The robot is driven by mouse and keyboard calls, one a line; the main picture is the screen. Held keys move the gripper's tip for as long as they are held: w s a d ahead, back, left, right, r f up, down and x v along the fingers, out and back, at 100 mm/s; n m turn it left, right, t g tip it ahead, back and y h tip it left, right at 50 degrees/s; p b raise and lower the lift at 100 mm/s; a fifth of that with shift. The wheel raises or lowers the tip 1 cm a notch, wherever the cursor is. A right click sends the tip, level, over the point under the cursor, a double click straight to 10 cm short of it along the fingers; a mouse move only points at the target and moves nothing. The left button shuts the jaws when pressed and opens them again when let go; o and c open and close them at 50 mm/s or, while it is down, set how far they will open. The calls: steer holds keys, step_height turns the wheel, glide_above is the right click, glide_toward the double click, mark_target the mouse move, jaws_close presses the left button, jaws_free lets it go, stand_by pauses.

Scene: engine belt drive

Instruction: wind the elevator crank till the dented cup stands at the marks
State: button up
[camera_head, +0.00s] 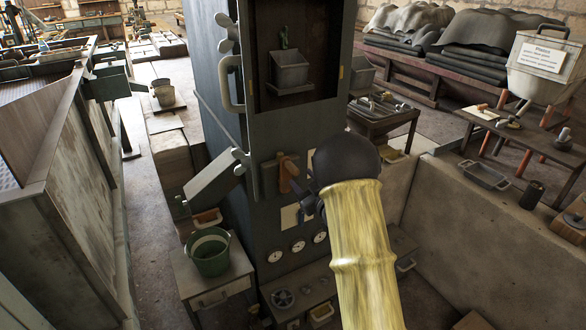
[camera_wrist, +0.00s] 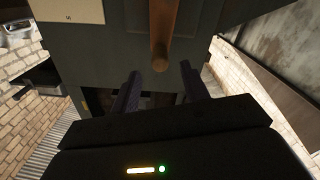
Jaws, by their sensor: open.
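A grey cup (camera_head: 290,72) hangs inside the dark opening of the elevator casing (camera_head: 215,60); I cannot make out a dent in it. Small yellow marks sit on the opening's left edge (camera_head: 256,87) and right edge (camera_head: 341,72). The cup's lower part appears near their level, but the cup sits deeper in. The crank's wooden handle (camera_head: 288,174) sticks out of the casing front below. My gripper (camera_head: 307,206) is close to it, partly hidden by my wrist. In the wrist view my open gripper (camera_wrist: 160,70) has the handle's end (camera_wrist: 160,52) lined up with its finger gap; contact cannot be told.
Round gauges (camera_head: 298,246) and a lower shelf with a handwheel (camera_head: 283,298) are below the crank. A tilted grey chute (camera_head: 213,178) juts out at left, above a green bucket (camera_head: 208,252). A low concrete wall (camera_head: 450,215) stands at right.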

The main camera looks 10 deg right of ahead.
mark_target(297, 173)
steer(key=x, duration=0.7)
steer(key=shift+f+p, duration=0.1)
steer(key=shift+p, duration=0.2)
steer(key=shift+s, duration=0.1)
jaws_close()
